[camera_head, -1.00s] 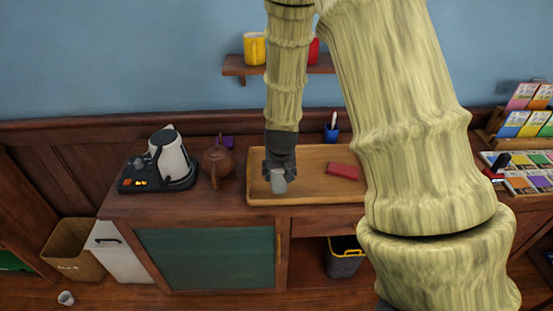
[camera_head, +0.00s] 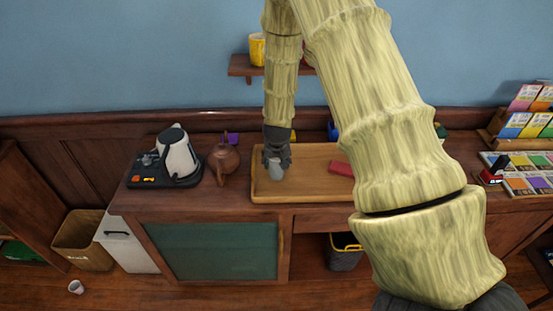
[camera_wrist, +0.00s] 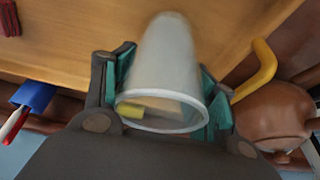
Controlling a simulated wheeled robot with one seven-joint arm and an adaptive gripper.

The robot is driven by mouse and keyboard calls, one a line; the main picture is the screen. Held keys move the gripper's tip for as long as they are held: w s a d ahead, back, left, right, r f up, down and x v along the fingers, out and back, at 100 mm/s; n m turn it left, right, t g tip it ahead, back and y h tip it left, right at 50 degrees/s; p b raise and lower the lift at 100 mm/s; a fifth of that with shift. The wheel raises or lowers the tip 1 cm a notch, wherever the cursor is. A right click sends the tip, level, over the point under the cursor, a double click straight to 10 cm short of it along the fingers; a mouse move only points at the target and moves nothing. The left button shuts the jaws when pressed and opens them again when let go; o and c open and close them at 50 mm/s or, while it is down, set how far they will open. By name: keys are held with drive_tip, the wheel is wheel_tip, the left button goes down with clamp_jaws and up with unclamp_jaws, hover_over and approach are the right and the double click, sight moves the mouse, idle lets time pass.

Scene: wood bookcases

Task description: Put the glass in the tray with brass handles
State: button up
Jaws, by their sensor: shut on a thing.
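The glass (camera_head: 276,172) is a small grey-white tumbler over the left part of the wooden tray (camera_head: 310,184). My gripper (camera_head: 277,162) points down and is shut on it. In the wrist view the glass (camera_wrist: 162,75) sits between the teal finger pads, with its wide rim toward the gripper. A brass handle (camera_wrist: 258,72) shows at the tray's end in the wrist view. I cannot tell whether the glass base touches the tray floor.
A red block (camera_head: 340,168) lies in the tray's right part. A brown teapot (camera_head: 224,160) and a kettle on a dark base (camera_head: 180,158) stand left of the tray. A cup (camera_head: 76,287) lies on the floor. Bare tray lies between glass and block.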

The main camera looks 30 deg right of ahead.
drive_tip(key=shift+a+f, duration=0.1)
drive_tip(key=shift+f, duration=0.1)
drive_tip(key=o, duration=1.2)
drive_tip(key=shift+b+v, duration=1.35)
drive_tip(key=shift+v, duration=4.75)
